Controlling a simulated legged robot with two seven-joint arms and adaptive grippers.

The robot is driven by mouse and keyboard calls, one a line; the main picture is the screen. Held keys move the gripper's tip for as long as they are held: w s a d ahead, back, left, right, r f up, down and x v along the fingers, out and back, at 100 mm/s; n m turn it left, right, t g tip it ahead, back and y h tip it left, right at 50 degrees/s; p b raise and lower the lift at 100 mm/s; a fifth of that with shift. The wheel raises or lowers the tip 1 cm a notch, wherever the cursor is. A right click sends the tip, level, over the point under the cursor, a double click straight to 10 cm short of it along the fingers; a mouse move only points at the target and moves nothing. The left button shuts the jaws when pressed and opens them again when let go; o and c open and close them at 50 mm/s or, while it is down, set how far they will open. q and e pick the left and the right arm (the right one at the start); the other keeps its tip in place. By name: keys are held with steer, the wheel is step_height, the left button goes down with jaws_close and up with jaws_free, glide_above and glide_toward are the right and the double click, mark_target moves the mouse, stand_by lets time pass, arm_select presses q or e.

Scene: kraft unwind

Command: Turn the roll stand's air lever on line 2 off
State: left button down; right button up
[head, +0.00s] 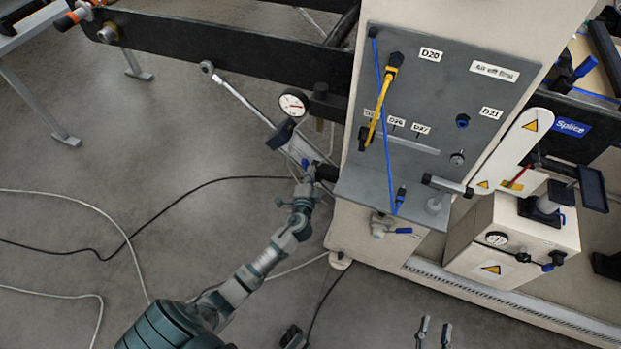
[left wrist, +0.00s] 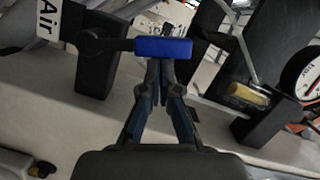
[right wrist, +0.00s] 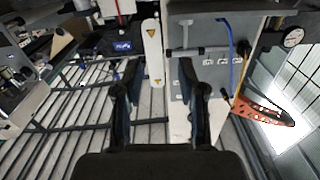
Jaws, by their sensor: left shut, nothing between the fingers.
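The air lever, a blue handle (left wrist: 163,47) on a dark stem, lies roughly level in the left wrist view, beside a black valve block (left wrist: 97,65) and a white "Air" label (left wrist: 46,20). In the head view a small blue part (head: 305,164) shows at my left gripper (head: 310,172). My left gripper is shut and empty; its fingertips (left wrist: 160,68) are right at the lever's lower edge, and I cannot tell whether they touch. No line number is readable there. My right gripper (head: 435,328) is open and empty, low in the head view, also seen in the right wrist view (right wrist: 160,95).
A round gauge (head: 293,102) sits above the left gripper. The grey panel (head: 432,110) carries a yellow connector and blue hose. A second blue-handled valve (head: 400,230) is below its shelf. A beige box (head: 515,240) stands right. Cables cross the open floor at left.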

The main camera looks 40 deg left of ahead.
arm_select(q)
steer(key=s+a+f+n+h+p, duration=0.1)
steer(key=a+f+n+h+p, duration=0.2)
steer(key=n, duration=0.7)
steer(key=shift+s+a+f+n+g+h+p, duration=0.35)
steer(key=shift+a+f+p, duration=1.05)
steer(key=shift+a, duration=0.9)
arm_select(e)
steer(key=s+d+f+g+h, duration=0.1)
steer(key=s+d+f+g, duration=0.2)
steer(key=s+f+g, duration=0.3)
steer(key=s+d+f+g+h, duration=0.2)
steer(key=s+f+g, duration=0.3)
steer(key=s, duration=0.3)
steer(key=shift+d+f+g+h, duration=0.35)
steer(key=shift+d+g, duration=0.1)
steer(key=shift+g, duration=0.45)
